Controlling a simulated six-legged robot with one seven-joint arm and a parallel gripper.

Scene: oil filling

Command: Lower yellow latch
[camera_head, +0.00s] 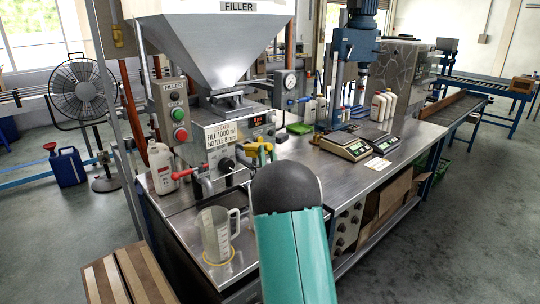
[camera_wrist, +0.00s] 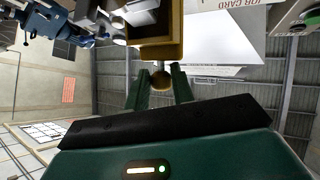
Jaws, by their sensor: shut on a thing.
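The yellow latch (camera_wrist: 168,52) is at the top middle of the wrist view, a yellow block with a rounded brass-coloured knob below it. My gripper (camera_wrist: 161,90) has its two dark green fingers on either side of the knob and is shut on it. In the head view the yellow latch (camera_head: 259,151) shows small at the front of the filler, just beyond my teal arm, which hides most of my gripper. A clear measuring jug (camera_head: 216,236) stands upright on the bench below and left of the latch.
A red-handled lever (camera_head: 184,173) sticks out left of the latch. A white bottle (camera_head: 161,168) stands at left. Scales (camera_head: 345,146) stand on the bench at right.

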